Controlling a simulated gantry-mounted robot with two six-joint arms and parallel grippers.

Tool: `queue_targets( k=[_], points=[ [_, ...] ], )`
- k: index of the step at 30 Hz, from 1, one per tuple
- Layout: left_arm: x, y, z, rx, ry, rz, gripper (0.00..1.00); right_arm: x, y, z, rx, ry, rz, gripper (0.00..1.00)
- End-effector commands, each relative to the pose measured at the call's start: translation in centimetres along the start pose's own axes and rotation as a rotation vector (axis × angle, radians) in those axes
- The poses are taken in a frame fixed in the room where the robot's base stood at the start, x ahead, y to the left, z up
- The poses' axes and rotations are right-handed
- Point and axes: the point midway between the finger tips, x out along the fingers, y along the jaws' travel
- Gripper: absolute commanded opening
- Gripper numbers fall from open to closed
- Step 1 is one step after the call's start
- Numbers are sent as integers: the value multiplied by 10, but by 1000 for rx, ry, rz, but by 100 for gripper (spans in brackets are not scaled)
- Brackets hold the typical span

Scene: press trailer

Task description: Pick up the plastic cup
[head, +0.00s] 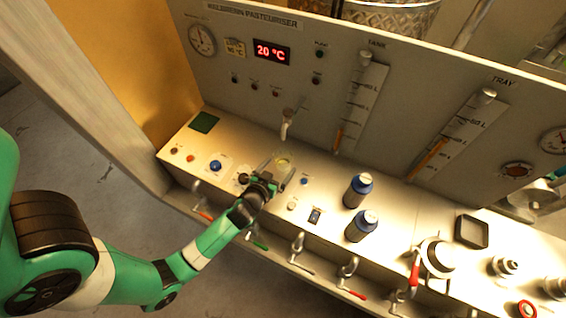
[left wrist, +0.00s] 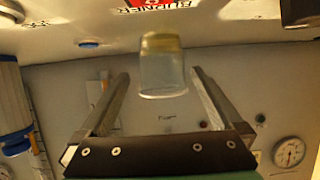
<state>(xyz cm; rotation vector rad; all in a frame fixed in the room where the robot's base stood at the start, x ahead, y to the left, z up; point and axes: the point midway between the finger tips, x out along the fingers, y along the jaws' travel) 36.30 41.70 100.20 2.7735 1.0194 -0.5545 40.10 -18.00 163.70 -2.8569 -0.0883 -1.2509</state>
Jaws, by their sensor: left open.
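The clear plastic cup (head: 284,162) with a yellowish end is on the light shelf of the pasteuriser, below the spout. In the left wrist view the cup (left wrist: 162,68) shows between and just beyond the fingertips, with a visible gap on each side. My left gripper (head: 274,172) is open and empty, reaching over the shelf at the cup. Its two fingers (left wrist: 158,80) stand apart on either side of the cup in the wrist view. In the head view the gripper hides part of the cup. My right gripper is not in view.
The spout (head: 287,124) hangs from the panel behind the cup. A blue button (head: 216,165) lies left. Several lever taps line the front edge. A dark square frame (head: 472,232) is farther right.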

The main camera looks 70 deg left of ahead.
Motion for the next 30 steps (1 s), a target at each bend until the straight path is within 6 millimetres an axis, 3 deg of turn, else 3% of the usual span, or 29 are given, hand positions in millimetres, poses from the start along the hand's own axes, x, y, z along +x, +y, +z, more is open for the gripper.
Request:
queue_targets(
  k=[6, 14, 17, 27, 30],
  points=[
    [37, -3, -1, -1, 2, -1, 100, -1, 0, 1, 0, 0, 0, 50],
    [42, -3, -1, 0, 1, 0, 100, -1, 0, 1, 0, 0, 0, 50],
    [42, -3, -1, 0, 1, 0, 86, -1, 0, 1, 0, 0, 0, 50],
    [42, -3, -1, 0, 1, 0, 24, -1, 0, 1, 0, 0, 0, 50],
    [42, -3, -1, 0, 2, 0, 12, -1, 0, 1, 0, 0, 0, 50]
  ],
)
